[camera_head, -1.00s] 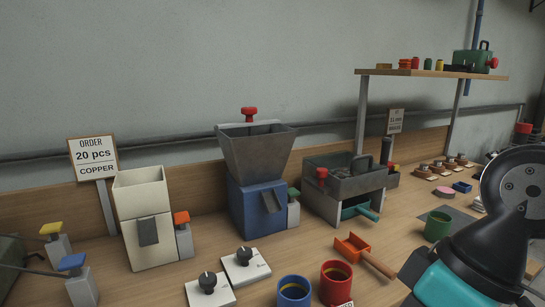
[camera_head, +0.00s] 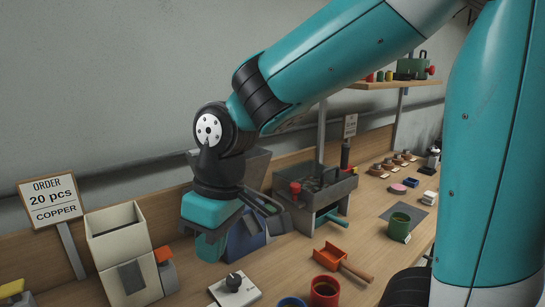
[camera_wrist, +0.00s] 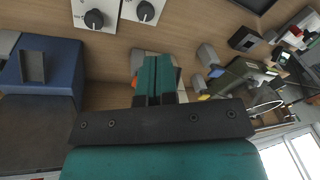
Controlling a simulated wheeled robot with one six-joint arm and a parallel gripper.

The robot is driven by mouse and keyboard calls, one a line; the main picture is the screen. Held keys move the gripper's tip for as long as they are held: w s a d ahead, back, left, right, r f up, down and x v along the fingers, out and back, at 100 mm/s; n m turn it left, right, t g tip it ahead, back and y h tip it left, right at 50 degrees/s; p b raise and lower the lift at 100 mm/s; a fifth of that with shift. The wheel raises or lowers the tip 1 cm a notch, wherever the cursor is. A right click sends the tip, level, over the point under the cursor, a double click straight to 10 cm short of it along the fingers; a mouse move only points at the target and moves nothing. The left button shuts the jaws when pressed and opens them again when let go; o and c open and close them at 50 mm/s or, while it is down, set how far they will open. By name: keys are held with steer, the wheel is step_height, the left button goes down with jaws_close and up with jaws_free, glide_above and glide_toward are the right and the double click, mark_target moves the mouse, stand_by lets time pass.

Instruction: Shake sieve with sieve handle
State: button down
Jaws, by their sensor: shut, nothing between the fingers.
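The sieve (camera_head: 336,193) is a grey open-topped box on a pale stand, in the middle of the head view. A dark upright grip (camera_head: 345,156) at its far right corner looks like the sieve handle. My gripper (camera_head: 208,247) is left of the sieve, in front of the blue hopper machine (camera_head: 246,238) and well apart from the handle. Its teal fingers (camera_wrist: 158,78) are together and empty in the wrist view. The wrist view does not clearly show the sieve.
A cream dispenser (camera_head: 118,240) with an orange lever (camera_head: 163,254) stands left of my gripper. A knob box (camera_head: 233,288), a red cup (camera_head: 325,290), an orange scoop (camera_head: 335,258) and a green cup (camera_head: 400,226) are in front. A shelf (camera_head: 390,84) hangs behind.

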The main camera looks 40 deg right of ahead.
steer(key=w+d+r+m+g+h+p, duration=0.1)
steer(key=w+d+r+m+h+p, duration=0.1)
steer(key=w+d+r+p, duration=0.55)
steer(key=w+d+r+m+h+p, duration=0.15)
steer(key=w+d+r+p, duration=0.35)
steer(key=w+d+p, duration=0.5)
steer(key=w+d+f+g+p, duration=0.25)
steer(key=w+d, duration=0.35)
steer(key=d, duration=0.4)
steer(key=m+g+b, duration=0.1)
steer(key=b, duration=0.2)
glide_above(285, 195)
steer(key=shift+y, duration=0.35)
steer(key=f, duration=0.9)
steer(key=w+f, duration=0.1)
steer(key=f, duration=0.4)
steer(key=shift+a, duration=0.2)
steer(key=shift+s+f, duration=0.25)
steer(key=shift+s, duration=0.3)
steer(key=shift+d, duration=0.1)
